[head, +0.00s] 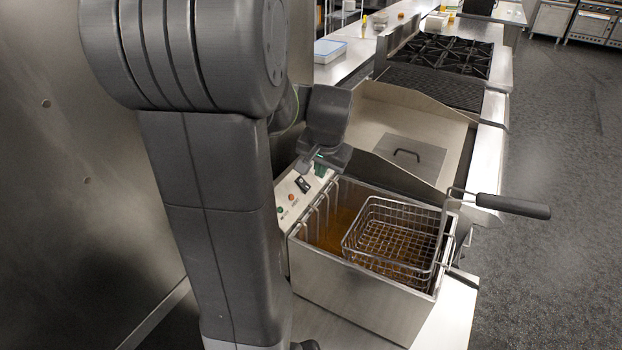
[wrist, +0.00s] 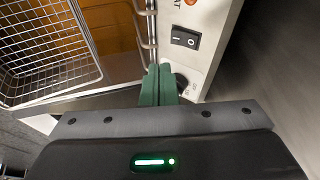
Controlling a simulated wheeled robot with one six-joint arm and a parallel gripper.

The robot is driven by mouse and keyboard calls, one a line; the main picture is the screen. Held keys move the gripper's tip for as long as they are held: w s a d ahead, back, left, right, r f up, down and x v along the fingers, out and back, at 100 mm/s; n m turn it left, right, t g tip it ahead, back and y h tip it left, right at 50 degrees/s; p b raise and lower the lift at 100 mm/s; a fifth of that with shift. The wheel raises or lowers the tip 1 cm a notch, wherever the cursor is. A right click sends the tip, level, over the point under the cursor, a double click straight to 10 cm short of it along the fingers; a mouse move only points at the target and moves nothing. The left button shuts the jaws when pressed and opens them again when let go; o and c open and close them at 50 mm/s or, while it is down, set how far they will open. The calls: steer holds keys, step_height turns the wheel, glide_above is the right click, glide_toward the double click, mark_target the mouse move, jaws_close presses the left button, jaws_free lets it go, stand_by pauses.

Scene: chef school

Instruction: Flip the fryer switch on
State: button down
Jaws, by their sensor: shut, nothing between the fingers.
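The fryer (head: 350,285) is a steel box of amber oil with a wire basket in it. Its pale control panel (head: 287,222) runs along the left side. The black rocker switch (head: 302,184) sits on this panel. In the wrist view the switch (wrist: 185,38) shows I and O marks; I cannot tell which side is pressed. My gripper (wrist: 159,68) has its green fingers together and empty, beside the panel's edge, just short of the switch and apart from it. In the head view my gripper (head: 310,161) hangs over the panel's far end.
A dark round knob (wrist: 181,84) is partly hidden by my fingers. The wire basket (head: 395,235) has a black handle (head: 513,206) reaching right. A steel wall (head: 70,170) stands close on the left. A griddle (head: 415,125) and burners (head: 445,55) lie beyond the fryer.

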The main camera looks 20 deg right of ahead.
mark_target(309, 186)
steer(key=w+f, duration=0.1)
steer(key=w+a+f, duration=0.1)
steer(key=f, duration=0.1)
steer(key=f+p, duration=0.1)
steer(key=f, duration=0.1)
steer(key=shift+w+a+f, duration=0.1)
steer(key=shift+w+a, duration=0.15)
steer(key=shift+w, duration=0.15)
steer(key=shift+f, duration=0.1)
steer(key=shift+f+b, duration=0.25)
steer(key=shift+b, duration=0.1)
steer(key=shift+a, duration=0.1)
steer(key=shift+r, duration=0.1)
steer(key=shift+r+p, duration=0.55)
steer(key=shift+r, duration=0.2)
